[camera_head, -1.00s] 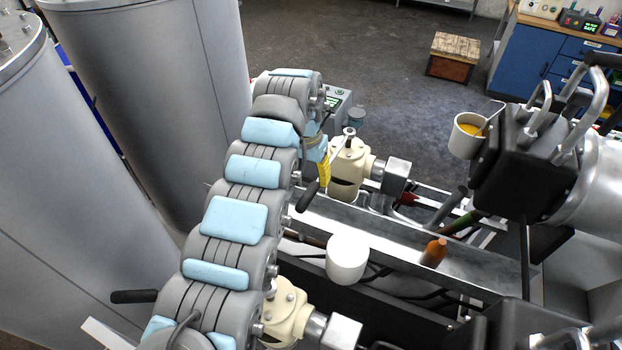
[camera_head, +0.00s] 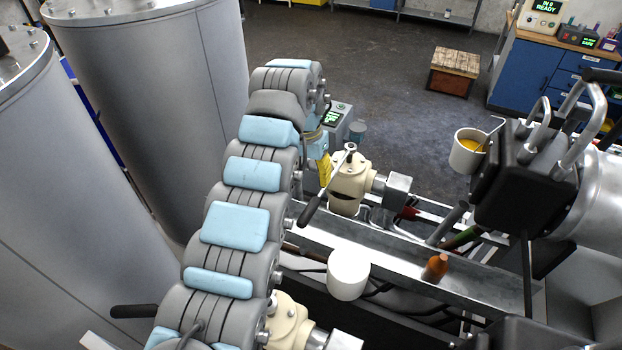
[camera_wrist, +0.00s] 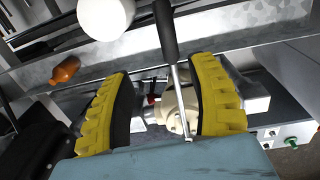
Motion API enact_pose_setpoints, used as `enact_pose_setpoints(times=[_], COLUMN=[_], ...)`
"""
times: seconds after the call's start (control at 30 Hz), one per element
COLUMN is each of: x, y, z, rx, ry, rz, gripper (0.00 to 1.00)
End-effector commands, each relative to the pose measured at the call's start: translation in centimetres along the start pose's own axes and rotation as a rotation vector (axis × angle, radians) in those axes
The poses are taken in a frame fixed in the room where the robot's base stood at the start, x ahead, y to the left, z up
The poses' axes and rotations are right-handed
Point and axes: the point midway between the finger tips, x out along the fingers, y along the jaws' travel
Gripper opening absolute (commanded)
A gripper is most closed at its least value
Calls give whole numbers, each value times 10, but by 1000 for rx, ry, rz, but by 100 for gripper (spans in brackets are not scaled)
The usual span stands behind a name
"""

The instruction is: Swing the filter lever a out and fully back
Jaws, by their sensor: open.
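A cream filter housing (camera_head: 350,182) stands on the metal frame, right of my arm. Its lever (camera_head: 312,208) has a thin metal rod and a black grip that points down and left. In the wrist view the lever's black grip (camera_wrist: 166,30) and rod appear between the two yellow fingers of my gripper (camera_wrist: 162,68). The fingers are open and apart from the rod. In the head view one yellow finger (camera_head: 324,168) shows just left of the housing; the rest is hidden by my arm. A second cream housing (camera_head: 288,318) with a black handle (camera_head: 133,311) is nearer; no label tells which is a.
A white cylinder (camera_head: 348,274) and an orange bottle (camera_head: 436,267) are by the metal channel, near the lever. Large grey drums (camera_head: 150,90) stand left of my arm. A black machine block with pipes (camera_head: 525,170) is at the right. Open floor lies behind.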

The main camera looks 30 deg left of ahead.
Motion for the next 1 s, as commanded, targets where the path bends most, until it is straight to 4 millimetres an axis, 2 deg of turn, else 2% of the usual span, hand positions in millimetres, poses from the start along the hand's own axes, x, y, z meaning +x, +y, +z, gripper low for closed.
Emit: enact_pose_setpoints(times=[1.0], x=[-58], y=[1], z=[-1], rx=[2], ry=[2], rz=[-1], gripper=[58])
